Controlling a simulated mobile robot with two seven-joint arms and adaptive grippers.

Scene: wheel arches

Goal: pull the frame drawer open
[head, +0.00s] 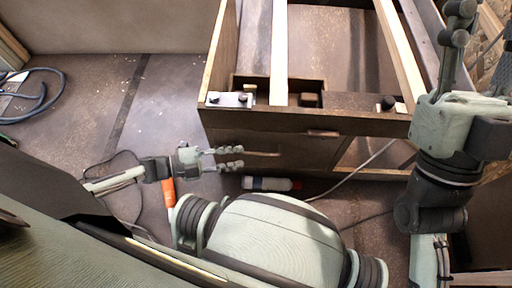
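The frame drawer is the brown front (290,150) in the near side of the wooden frame, with a bar handle (262,153); it looks closed. My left gripper (240,157) points right, with its two fingers apart. Its fingertips are at the left end of the handle; I cannot tell whether they touch it or surround it. My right gripper (484,20) is raised at the upper right, large and close to the camera, pointing up. Its fingers look apart and empty, partly cut off by the picture's edges.
A bottle with a red cap (272,184) lies on the floor below the drawer front. An orange object (169,192) is on the floor below my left wrist. A pale cable (352,176) runs to the right. A blue hose (45,98) lies far left. The floor left of the frame is mostly clear.

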